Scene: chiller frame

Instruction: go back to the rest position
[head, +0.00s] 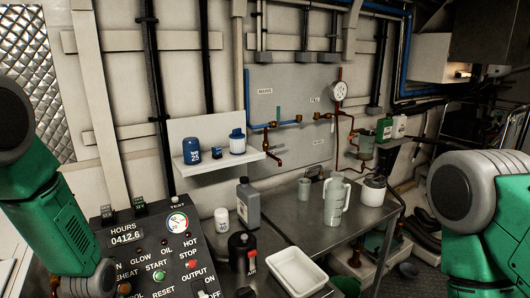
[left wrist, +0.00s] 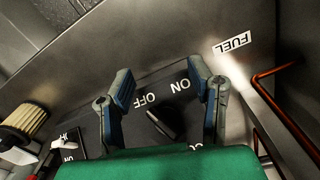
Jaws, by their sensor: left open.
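In the left wrist view my left gripper (left wrist: 160,75) is open, its two fingers spread apart with nothing held between them. A black rotary knob (left wrist: 163,122) on a dark plate lies between and beyond the fingers, with ON and OFF labels upside down in this view. I cannot tell how far the fingers are from the plate. In the head view my green left arm (head: 55,215) reaches down beside the control panel (head: 150,240), and its gripper is out of sight. My right arm (head: 480,220) is at the right edge, and its gripper is not visible.
The panel has several coloured buttons and a gauge (head: 177,222). A metal table (head: 310,228) carries a white tray (head: 297,270), a grey bottle (head: 248,205) and a jug (head: 334,200). A wall shelf (head: 215,163) holds blue-and-white containers. A copper pipe (left wrist: 290,115) runs near the FUEL label.

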